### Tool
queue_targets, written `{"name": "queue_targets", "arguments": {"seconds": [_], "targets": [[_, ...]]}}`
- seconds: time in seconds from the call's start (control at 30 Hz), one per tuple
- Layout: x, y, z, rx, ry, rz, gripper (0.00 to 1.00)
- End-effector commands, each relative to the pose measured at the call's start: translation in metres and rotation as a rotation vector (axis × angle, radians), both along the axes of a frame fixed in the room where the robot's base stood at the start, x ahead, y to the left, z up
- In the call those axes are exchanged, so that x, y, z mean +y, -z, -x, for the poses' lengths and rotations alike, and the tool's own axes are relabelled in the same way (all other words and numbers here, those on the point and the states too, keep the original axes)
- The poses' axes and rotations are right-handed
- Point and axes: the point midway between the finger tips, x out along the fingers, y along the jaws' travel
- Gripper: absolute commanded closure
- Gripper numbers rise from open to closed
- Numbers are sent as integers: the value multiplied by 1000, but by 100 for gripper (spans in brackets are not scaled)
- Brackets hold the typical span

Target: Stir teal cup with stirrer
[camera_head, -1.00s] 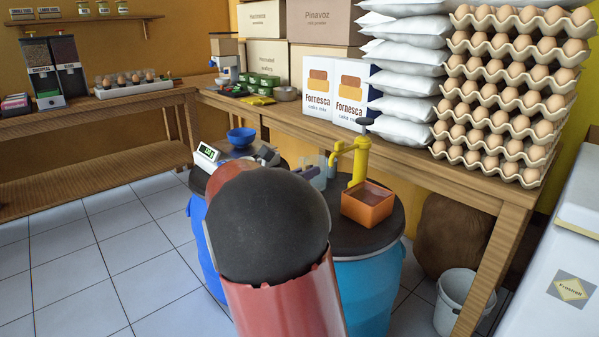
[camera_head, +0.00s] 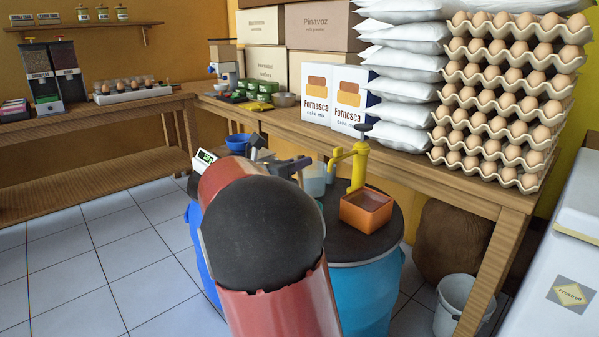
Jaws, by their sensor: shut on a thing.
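My gripper (camera_head: 292,166) shows as dark grey-blue parts beyond my red and black arm, above the drum tops. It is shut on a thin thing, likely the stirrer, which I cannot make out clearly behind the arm. A pale teal, see-through cup (camera_head: 315,180) stands on the dark drum top just right of my gripper. My gripper's tip is close to the cup's rim; I cannot tell whether the stirrer is inside the cup. The cup's lower left is partly hidden.
A yellow pump (camera_head: 358,165) and an orange box (camera_head: 366,210) stand right of the cup on the blue drum (camera_head: 362,290). A blue bowl (camera_head: 238,142) and a scale (camera_head: 204,158) are at the left. Egg trays (camera_head: 505,100) fill the bench's right.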

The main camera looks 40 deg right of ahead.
Motion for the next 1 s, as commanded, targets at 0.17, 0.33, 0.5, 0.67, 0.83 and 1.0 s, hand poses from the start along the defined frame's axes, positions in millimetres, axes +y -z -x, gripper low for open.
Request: {"name": "queue_targets", "arguments": {"seconds": [0.17, 0.33, 0.5, 0.67, 0.83, 1.0], "targets": [[0, -15, -3, -3, -1, 1, 100], [1, -29, -6, -2, -1, 1, 100], [1, -39, -8, -2, 0, 0, 100], [1, -41, -8, 0, 0, 0, 100], [1, -41, -8, 0, 0, 0, 100], [1, -41, -8, 0, 0, 0, 100]]}}
